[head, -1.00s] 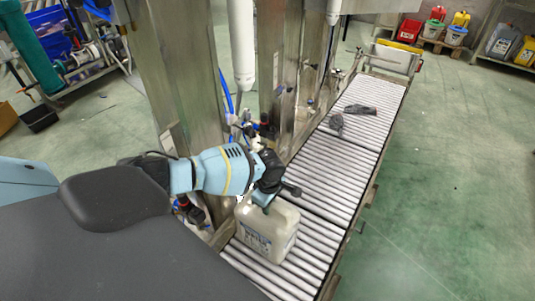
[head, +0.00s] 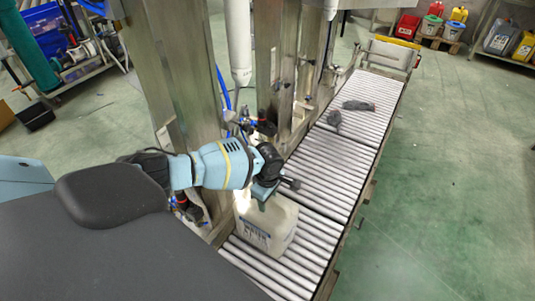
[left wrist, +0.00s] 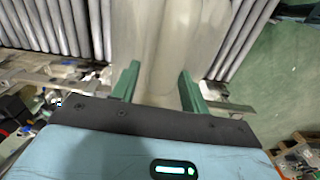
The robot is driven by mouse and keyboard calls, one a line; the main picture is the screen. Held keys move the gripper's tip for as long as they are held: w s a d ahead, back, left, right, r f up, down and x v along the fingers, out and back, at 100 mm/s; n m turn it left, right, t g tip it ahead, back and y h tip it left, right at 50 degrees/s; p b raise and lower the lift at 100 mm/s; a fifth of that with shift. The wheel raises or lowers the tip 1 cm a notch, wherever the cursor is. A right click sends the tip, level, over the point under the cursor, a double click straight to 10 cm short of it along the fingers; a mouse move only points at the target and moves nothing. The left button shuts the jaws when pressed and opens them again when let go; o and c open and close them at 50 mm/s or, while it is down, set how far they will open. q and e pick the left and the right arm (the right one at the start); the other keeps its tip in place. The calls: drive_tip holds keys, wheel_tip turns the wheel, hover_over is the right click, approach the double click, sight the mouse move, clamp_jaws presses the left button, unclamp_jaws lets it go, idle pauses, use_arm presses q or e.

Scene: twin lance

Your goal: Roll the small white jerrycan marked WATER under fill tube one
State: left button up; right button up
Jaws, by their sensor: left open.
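The white jerrycan (head: 266,226) stands upright on the roller conveyor (head: 335,165), near its close end, with a printed label on its front side. My left gripper (head: 264,190) is at the top of the jerrycan. In the left wrist view the two green fingers of this gripper (left wrist: 158,85) are apart, with the pale jerrycan (left wrist: 165,45) between and beyond them. I cannot tell whether a finger touches it. A white fill tube (head: 239,45) hangs above and beyond the jerrycan, and a second tube (head: 331,8) hangs farther back. My right gripper is not in view.
Two dark grey items (head: 357,105) lie on the rollers farther along. A metal stop (head: 390,56) stands at the conveyor's far end. Steel columns (head: 175,70) line its left side. Green floor (head: 455,190) to the right is clear. Coloured cans stand on a pallet (head: 440,40) far back.

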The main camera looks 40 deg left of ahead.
use_arm(q)
wheel_tip(320, 180, up, 7)
drive_tip(key=shift+f+p, duration=0.15)
drive_tip(key=shift+p, duration=0.8)
drive_tip(key=shift+r, duration=0.55)
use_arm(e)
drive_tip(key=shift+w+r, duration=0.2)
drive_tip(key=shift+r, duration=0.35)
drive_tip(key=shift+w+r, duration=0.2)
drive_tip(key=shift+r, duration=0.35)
use_arm(q)
drive_tip(key=shift+s, duration=0.1)
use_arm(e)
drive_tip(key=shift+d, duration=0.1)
